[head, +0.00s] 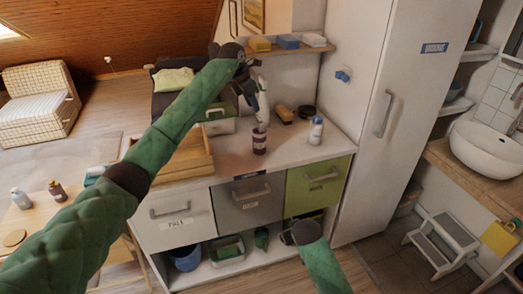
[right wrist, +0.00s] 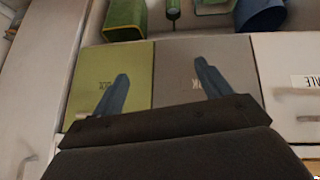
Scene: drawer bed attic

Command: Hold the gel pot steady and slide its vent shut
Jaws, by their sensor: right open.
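A small dark red pot with a pale band (head: 259,142), which looks like the gel pot, stands upright on the white counter (head: 225,158). Its vent is too small to make out. My left gripper (head: 262,122) points down right over the pot; its fingertips are too small to show whether they are apart or touch it. My right gripper (head: 287,237) is low in front of the drawers, well below the counter top. In the right wrist view its two fingers (right wrist: 162,85) are spread, with nothing between them.
A white bottle with a blue label (head: 315,131), a brush (head: 284,115) and a dark round thing (head: 307,112) stand right of the pot. A wooden box (head: 180,160) is to its left. The green drawer (head: 317,186) and grey drawer (head: 245,201) are below.

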